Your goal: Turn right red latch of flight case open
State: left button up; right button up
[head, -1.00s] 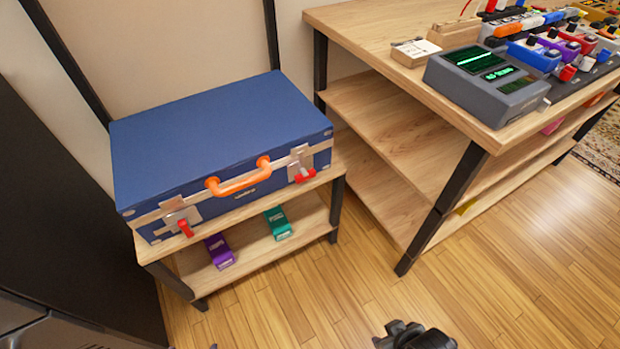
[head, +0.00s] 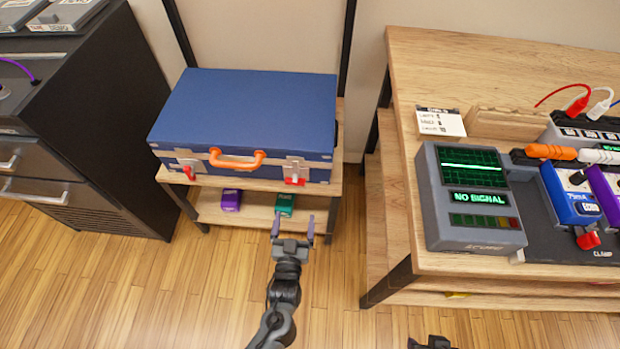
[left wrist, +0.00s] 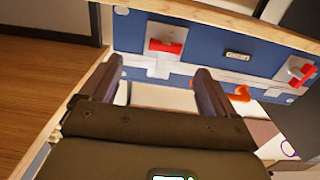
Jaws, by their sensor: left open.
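The blue flight case (head: 245,115) lies shut on a small wooden shelf, its front facing me. Its right red latch (head: 294,181) sits on a metal plate at the front right, with its red tab lying sideways. The same latch shows in the left wrist view (left wrist: 166,46), ahead of the fingers. The left red latch (head: 189,173) hangs down, and an orange handle (head: 237,160) is between them. My left gripper (head: 293,220) is open and empty, in front of and below the right latch, apart from it. A dark piece of my right gripper (head: 430,343) shows at the bottom edge.
A purple pedal (head: 231,200) and a green pedal (head: 285,204) stand on the lower shelf (head: 255,212) near my left gripper. A wooden workbench (head: 408,130) with a grey scope (head: 468,195) is at the right. A black cabinet (head: 110,120) stands at the left. The floor in front is clear.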

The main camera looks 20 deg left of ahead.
aim_at(295, 184)
pick_arm(q)
jog(key=b+x, duration=0.1)
jog(key=x, duration=0.1)
jog(key=b+x, duration=0.1)
jog(key=x, duration=0.1)
jog(key=r+b+x, duration=0.1)
jog(key=x, duration=0.1)
jog(key=shift+w+a, duration=0.2)
jog(key=shift+a, duration=0.2)
jog(key=x, duration=0.1)
jog(key=b+x, duration=0.1)
jog(key=x, duration=0.1)
jog(key=shift+w+a+b, duration=0.15)
jog(key=shift+a+b, duration=0.15)
jog(key=shift+a, duration=0.15)
jog(key=shift+w+a, duration=0.1)
jog(key=shift+w, duration=0.2)
jog(key=shift+w+r, duration=0.1)
jog(key=shift+w, duration=0.3)
pick_arm(e)
jog(key=f, duration=0.2)
jog(key=a+f, duration=0.1)
jog(key=f, duration=0.2)
jog(key=shift+s+a, duration=0.15)
